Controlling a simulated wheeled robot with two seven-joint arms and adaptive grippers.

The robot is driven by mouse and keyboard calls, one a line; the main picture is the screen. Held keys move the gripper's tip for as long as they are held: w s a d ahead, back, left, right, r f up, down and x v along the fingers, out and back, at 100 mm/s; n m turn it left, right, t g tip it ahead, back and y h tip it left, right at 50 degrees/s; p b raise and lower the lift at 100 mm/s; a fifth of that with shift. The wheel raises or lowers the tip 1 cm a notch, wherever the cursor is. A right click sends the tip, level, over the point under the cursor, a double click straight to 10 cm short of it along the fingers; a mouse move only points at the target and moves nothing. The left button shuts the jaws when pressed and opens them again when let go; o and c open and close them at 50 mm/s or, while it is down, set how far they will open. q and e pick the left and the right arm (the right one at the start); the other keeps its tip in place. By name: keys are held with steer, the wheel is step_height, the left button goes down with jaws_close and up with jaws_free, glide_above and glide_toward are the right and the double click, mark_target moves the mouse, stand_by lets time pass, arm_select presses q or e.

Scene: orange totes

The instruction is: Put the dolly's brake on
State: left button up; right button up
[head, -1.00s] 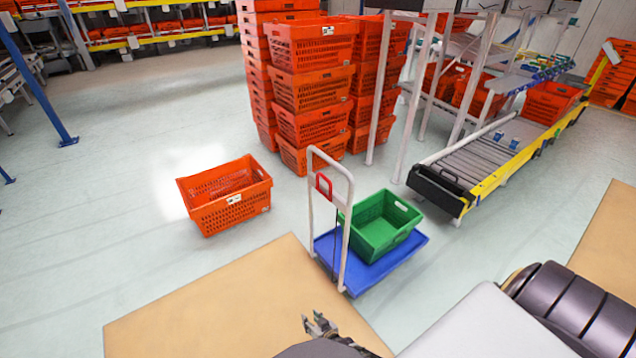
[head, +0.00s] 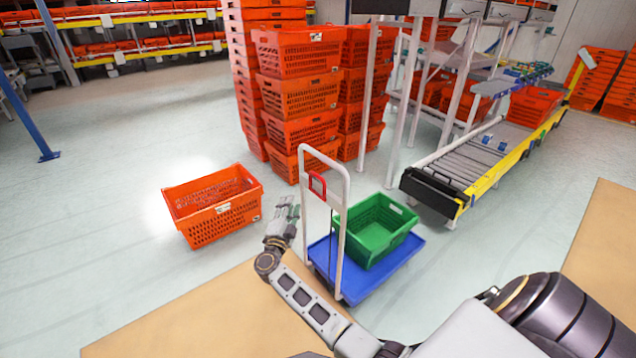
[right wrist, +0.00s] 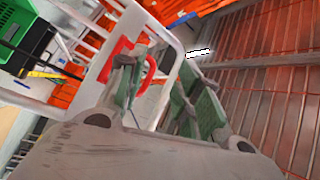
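The dolly has a blue platform (head: 374,271) and a white upright handle frame (head: 344,215). A red brake lever (head: 317,186) sits in the upper part of the handle; the right wrist view shows it (right wrist: 148,76) beyond my fingers. A green crate (head: 375,232) stands on the platform. My right gripper (head: 284,212) is just left of the handle, below the lever's height in the picture, apart from it. In the right wrist view its green-padded fingers (right wrist: 165,85) are spread with nothing held between them. My left gripper is out of view.
An orange tote (head: 212,207) sits on the floor left of my right gripper. Tall stacks of orange totes (head: 300,95) stand behind the dolly. A roller conveyor (head: 470,165) with a yellow edge is at the right. The floor at the left is open.

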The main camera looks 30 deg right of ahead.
arm_select(q)
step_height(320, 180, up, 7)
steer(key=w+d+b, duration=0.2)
steer(key=b, duration=0.1)
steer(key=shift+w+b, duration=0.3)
steer(key=shift+b, duration=0.1)
arm_select(e)
step_height(320, 180, up, 7)
steer(key=s+d+m+g, duration=0.2)
steer(key=m+g, duration=0.5)
steer(key=m, duration=0.2)
steer(key=shift+s+r, duration=0.2)
steer(key=shift+s, duration=0.05)
steer(key=shift+d, duration=0.15)
